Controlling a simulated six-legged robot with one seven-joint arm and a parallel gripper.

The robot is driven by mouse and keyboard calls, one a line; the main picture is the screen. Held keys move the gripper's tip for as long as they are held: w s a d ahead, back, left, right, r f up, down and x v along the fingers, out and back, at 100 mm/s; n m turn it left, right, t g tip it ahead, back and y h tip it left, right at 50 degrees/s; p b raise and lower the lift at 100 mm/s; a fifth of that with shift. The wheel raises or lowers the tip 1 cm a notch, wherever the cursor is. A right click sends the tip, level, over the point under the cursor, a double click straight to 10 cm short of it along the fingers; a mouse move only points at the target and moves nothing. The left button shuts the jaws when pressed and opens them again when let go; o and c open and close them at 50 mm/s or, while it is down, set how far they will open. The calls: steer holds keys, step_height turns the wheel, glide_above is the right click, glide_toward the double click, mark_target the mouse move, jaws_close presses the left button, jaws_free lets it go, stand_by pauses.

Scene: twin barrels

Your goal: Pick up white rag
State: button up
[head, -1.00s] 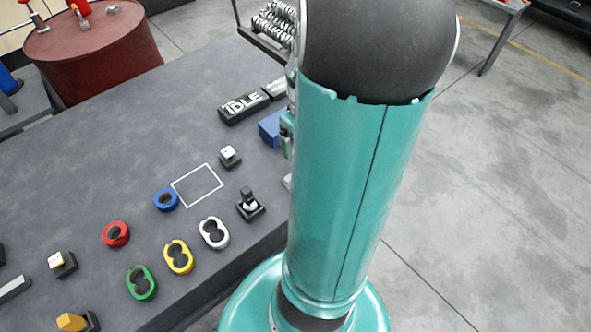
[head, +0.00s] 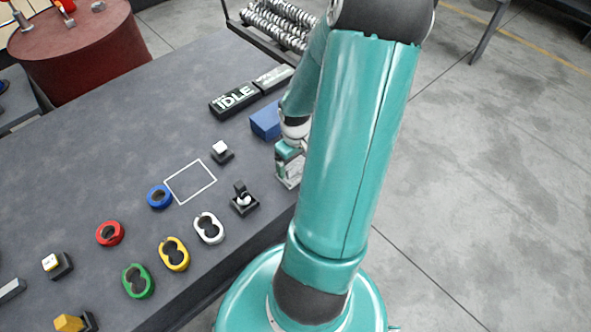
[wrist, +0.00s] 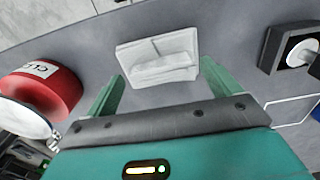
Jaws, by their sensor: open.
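The white rag (wrist: 158,62) lies folded on the grey table in the wrist view, with creases across its top. My gripper (wrist: 162,72) is open, its two green fingers apart and nothing held between them. The rag appears just past the fingertips and between them in the picture; I see no contact. In the head view my gripper (head: 290,165) is low over the table's right edge, partly behind my arm. The rag cannot be made out clearly there.
A red cylinder (wrist: 50,88) with a white label stands left of the rag in the wrist view; a black square holder (wrist: 290,48) is at right. In the head view a blue block (head: 265,119) and a black joystick-like piece (head: 243,200) are near my gripper.

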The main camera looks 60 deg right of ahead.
steer(key=c, duration=1.2)
steer(key=shift+o, duration=0.2)
